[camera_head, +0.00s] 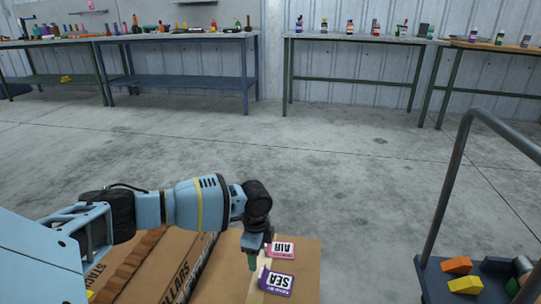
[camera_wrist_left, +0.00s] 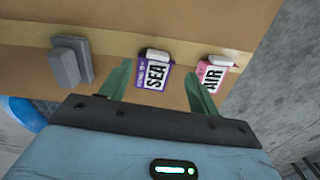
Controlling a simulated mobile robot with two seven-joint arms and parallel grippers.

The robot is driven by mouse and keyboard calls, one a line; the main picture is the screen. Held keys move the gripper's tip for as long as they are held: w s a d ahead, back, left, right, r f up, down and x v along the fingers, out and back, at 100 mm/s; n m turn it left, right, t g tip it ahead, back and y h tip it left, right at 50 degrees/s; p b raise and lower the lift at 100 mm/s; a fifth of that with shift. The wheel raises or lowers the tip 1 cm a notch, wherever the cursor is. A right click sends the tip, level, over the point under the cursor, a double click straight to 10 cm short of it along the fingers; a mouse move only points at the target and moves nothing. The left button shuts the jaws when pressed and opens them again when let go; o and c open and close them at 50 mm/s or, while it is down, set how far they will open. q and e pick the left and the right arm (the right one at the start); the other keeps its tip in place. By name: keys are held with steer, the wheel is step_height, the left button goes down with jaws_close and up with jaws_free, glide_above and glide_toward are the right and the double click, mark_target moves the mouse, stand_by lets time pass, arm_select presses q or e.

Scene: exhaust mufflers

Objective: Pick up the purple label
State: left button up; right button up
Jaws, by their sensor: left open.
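The purple label (camera_head: 276,283), printed "SEA", lies on top of a cardboard box at the bottom of the head view. In the left wrist view the purple label (camera_wrist_left: 153,76) sits between the two green fingers, with a white piece at its top edge. My left gripper (camera_head: 252,262) is open and points down over the box, just left of the labels in the head view. The left wrist view shows the open fingers (camera_wrist_left: 157,76) with nothing clamped. I cannot tell the exact height above the label. My right gripper is not in view.
A pink label (camera_head: 284,250), printed "AIR", lies beside the purple one, near the right finger in the wrist view. A grey block (camera_wrist_left: 70,62) is on the box to the left. A cart (camera_head: 440,270) with colored blocks stands at right. Workbenches (camera_head: 180,80) line the back wall.

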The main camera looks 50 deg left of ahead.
arm_select(q)
steer(key=shift+d+f+b, duration=0.1)
steer(key=shift+f+b, duration=0.4)
steer(key=shift+f, duration=0.8)
steer(key=b, duration=0.3)
glide_above(261, 279)
step_height(261, 279, down, 4)
steer(key=shift+f, duration=0.4)
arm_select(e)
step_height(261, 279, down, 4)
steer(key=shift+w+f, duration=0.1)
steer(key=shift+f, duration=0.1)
arm_select(q)
steer(key=shift+r, duration=0.1)
steer(key=c, duration=1.1)
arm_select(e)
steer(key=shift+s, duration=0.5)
